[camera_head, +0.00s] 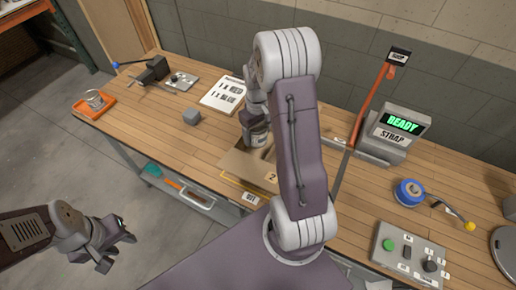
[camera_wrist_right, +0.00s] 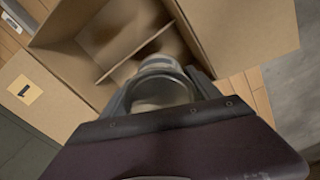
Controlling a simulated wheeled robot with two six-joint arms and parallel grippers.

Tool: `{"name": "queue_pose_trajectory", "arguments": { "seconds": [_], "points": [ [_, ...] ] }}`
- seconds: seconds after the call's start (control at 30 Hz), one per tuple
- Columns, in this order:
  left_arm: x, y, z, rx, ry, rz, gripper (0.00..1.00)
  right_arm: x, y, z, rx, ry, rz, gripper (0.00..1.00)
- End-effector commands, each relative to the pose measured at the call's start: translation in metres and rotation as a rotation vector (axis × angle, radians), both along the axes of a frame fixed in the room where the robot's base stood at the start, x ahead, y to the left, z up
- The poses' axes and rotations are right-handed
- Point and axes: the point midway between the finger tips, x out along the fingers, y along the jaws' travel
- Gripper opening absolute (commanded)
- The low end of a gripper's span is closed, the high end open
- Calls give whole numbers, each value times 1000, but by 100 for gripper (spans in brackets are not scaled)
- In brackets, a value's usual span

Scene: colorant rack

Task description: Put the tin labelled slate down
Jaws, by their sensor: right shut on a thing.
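My right gripper (camera_wrist_right: 160,95) is shut on a pale tin (camera_wrist_right: 160,68), which also shows in the head view (camera_head: 256,137). I cannot read its label, so I cannot tell that it is the slate one. The tin is at an open cardboard box (camera_head: 232,163) with a divider, seen in the wrist view (camera_wrist_right: 65,68) too. I cannot tell whether the tin touches the box floor. My right arm hides part of the box and most of the gripper in the head view. My left gripper (camera_head: 117,251) is open and empty, off the table at the lower left.
An orange tray (camera_head: 80,108) holding another tin (camera_head: 95,100) is at the table's left end.

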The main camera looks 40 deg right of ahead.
Motion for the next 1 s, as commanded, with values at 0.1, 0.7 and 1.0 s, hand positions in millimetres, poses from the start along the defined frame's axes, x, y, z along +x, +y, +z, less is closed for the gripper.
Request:
{"name": "queue_pose_trajectory", "arguments": {
  "seconds": [0.1, 0.7, 1.0],
  "points": [
    [0, 0, 3, 0, 0, 0, 36, -1, 0, -30, 2, 4, 0, 13],
    [0, 0, 7, 0, 0, 0, 36, 0, 0, -96, 0, 1, 1, 13],
    [0, 0, 4, 0, 0, 0, 36, 1, 0, -99, 0, -1, 1, 13]
  ]
}}
